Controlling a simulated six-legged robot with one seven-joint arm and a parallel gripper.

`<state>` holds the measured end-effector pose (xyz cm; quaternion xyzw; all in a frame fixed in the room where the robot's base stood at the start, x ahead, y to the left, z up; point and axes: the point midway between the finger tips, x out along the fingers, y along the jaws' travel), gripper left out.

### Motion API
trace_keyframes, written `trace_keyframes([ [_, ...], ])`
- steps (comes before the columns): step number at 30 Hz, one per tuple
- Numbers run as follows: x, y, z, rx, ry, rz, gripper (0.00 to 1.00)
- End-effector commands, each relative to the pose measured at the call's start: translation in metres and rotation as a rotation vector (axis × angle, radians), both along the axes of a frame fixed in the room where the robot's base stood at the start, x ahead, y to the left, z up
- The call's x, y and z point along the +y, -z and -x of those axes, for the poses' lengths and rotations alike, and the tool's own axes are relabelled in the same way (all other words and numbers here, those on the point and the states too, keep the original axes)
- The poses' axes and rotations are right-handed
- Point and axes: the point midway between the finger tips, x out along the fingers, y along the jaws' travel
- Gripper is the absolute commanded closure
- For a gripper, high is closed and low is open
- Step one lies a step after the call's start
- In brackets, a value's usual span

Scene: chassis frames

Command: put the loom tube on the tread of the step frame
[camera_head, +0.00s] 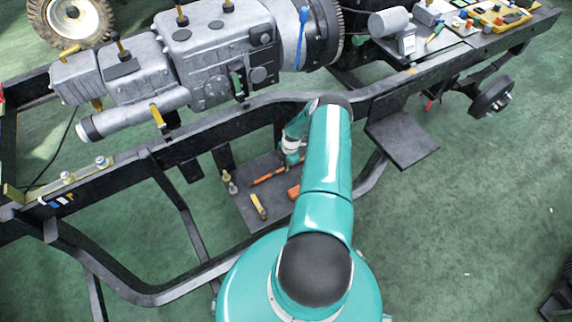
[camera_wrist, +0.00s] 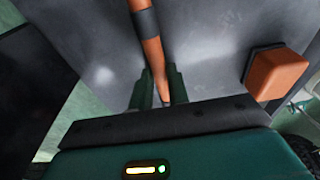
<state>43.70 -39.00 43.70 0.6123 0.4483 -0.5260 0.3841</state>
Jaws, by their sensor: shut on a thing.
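The loom tube (camera_head: 268,176) is a thin orange rod with a dark band, low over a dark grey plate (camera_head: 242,207) in the head view. In the wrist view the tube (camera_wrist: 150,45) runs from the top edge down between my fingers. My gripper (camera_wrist: 160,95) is shut on its near end; in the head view my arm partly hides the gripper (camera_head: 291,160). I cannot tell whether the tube touches the plate. A second, bare dark plate (camera_head: 402,138) juts out right of my arm; I cannot tell which plate is the step frame's tread.
An orange block (camera_wrist: 276,72) sits on the plate right of the tube. A yellow-handled item (camera_head: 259,206) and small fittings (camera_head: 229,181) lie to the left. The black chassis rail (camera_head: 215,142) and grey gearbox (camera_head: 215,65) stand behind. Open green floor (camera_head: 460,220) lies at right.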

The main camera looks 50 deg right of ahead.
Motion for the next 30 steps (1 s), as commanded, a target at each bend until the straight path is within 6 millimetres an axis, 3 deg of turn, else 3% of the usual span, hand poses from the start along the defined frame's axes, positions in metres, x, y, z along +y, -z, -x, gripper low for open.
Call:
trace_keyframes([
  [10, 0.000, 0.003, 0.000, 0.000, -0.001, 0.000, 1.00],
  [11, 0.000, 0.003, 0.000, 0.000, -0.001, 0.000, 0.79],
  [14, 0.000, 0.003, 0.000, 0.000, -0.001, 0.000, 0.61],
  [24, 0.000, 0.000, 0.000, 0.000, -0.001, 0.000, 0.61],
  [30, -0.005, -0.024, 0.000, -0.003, -0.002, 0.003, 0.61],
])
